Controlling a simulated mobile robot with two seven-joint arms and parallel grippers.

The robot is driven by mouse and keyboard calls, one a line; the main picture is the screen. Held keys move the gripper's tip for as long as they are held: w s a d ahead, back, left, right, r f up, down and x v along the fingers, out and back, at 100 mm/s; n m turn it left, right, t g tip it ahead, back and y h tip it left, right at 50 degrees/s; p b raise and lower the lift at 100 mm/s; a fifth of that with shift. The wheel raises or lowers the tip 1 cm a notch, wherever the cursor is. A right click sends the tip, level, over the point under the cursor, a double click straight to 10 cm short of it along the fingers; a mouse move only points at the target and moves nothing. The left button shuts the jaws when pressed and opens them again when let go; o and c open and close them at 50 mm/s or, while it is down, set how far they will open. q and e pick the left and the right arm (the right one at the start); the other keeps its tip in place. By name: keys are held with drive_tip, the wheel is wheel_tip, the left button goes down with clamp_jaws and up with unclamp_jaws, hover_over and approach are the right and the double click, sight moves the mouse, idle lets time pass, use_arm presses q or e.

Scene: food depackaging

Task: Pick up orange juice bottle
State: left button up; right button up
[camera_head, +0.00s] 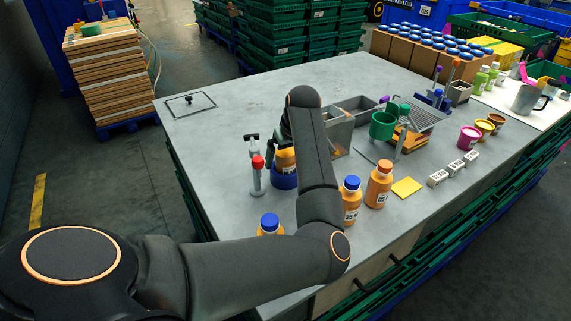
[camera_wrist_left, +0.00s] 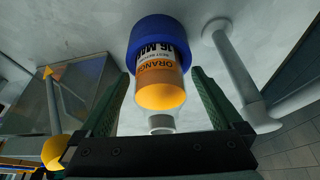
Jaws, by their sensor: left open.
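An orange juice bottle (camera_head: 285,158) stands with its lower end in a wide blue ring or cup (camera_head: 284,181) on the grey table. In the left wrist view the bottle (camera_wrist_left: 162,72) shows its orange label and the blue ring (camera_wrist_left: 160,32) around its far end. My left gripper (camera_head: 273,150) is at the bottle, partly hidden by my arm in the head view. In the left wrist view its green fingers (camera_wrist_left: 160,82) are open, one on each side of the bottle with gaps. My right gripper is not in view.
A red-topped clamp post (camera_head: 258,176) stands close left of the bottle. Grey bins (camera_head: 340,132) are to its right. Other juice bottles stand nearer, one blue-capped (camera_head: 351,200), one orange-capped (camera_head: 379,184), another blue-capped (camera_head: 270,226). The table's back left is mostly clear.

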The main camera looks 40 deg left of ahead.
use_arm(q)
clamp_jaws()
idle(0.8)
